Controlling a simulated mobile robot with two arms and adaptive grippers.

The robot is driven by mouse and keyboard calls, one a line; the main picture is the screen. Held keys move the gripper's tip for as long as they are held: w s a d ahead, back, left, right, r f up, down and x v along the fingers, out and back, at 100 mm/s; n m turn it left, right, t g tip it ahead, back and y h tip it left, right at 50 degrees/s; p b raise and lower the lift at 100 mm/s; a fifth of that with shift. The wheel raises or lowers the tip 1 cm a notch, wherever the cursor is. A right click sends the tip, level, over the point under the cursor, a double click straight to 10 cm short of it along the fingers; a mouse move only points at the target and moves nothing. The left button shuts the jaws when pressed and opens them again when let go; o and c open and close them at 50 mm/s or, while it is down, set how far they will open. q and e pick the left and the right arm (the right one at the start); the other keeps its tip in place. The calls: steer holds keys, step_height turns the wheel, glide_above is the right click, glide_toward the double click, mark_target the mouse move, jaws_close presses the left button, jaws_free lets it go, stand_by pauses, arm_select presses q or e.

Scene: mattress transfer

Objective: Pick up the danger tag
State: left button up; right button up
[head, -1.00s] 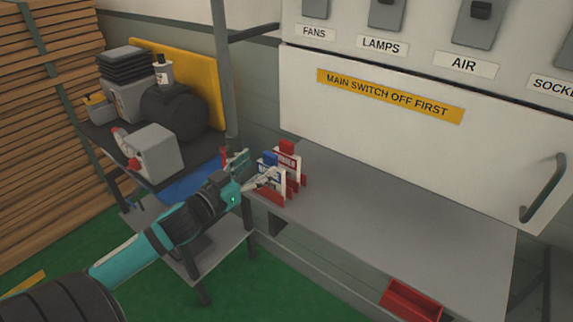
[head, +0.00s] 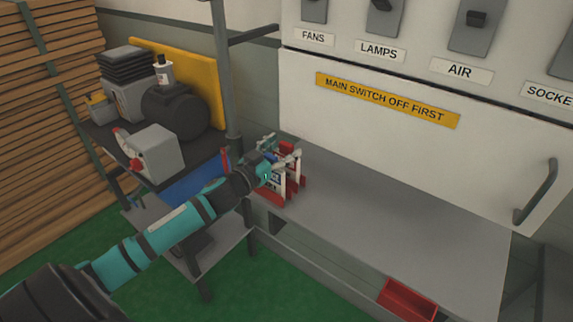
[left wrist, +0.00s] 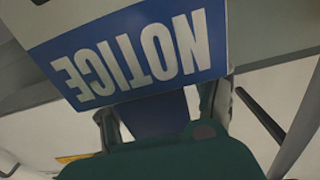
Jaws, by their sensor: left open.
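A red-topped tag (head: 287,147), which appears to be the danger tag, stands in a red rack (head: 301,182) at the left end of the grey shelf. Its lettering is hidden now. A white and blue notice tag (head: 277,180) stands in front of it, partly covered by my gripper. In the left wrist view the notice tag (left wrist: 140,55) fills the upper middle, upside down. My left gripper (head: 281,152) is open at the tops of the tags; its fingers (left wrist: 165,118) show below the notice tag. I cannot tell whether they touch a tag. My right gripper is out of view.
A white switch panel (head: 400,135) with a handle (head: 537,192) rises behind the shelf (head: 400,220). A dark cart (head: 190,172) with equipment stands left. The shelf's middle is clear.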

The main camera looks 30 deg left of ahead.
arm_select(q)
jaws_close()
stand_by(0.4)
